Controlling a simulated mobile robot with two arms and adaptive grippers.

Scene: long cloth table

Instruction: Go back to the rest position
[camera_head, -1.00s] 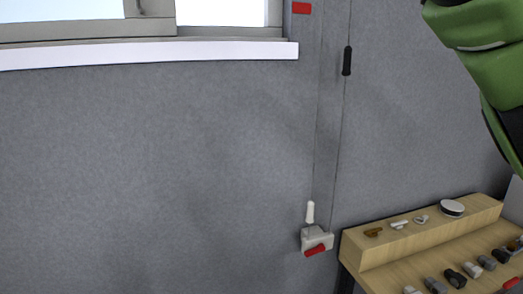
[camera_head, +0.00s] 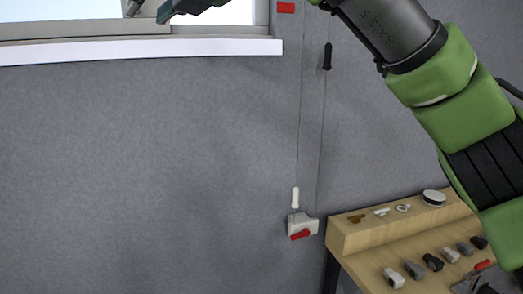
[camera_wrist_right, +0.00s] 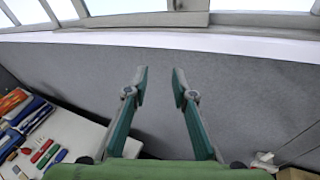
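My right arm comes in from the right edge of the head view and reaches up across the top. My right gripper (camera_head: 150,11) is at the top edge, in front of the window, and partly cut off. In the right wrist view the right gripper (camera_wrist_right: 160,84) shows two teal fingers with a clear gap between the tips and nothing held. It is in front of the grey wall (camera_wrist_right: 230,85), below the window sill (camera_wrist_right: 110,35). My left gripper is in neither view.
A wooden bench with a raised shelf (camera_head: 375,233) and several small parts stands at lower right. A white table (camera_wrist_right: 80,135) with coloured tools is at left in the wrist view.

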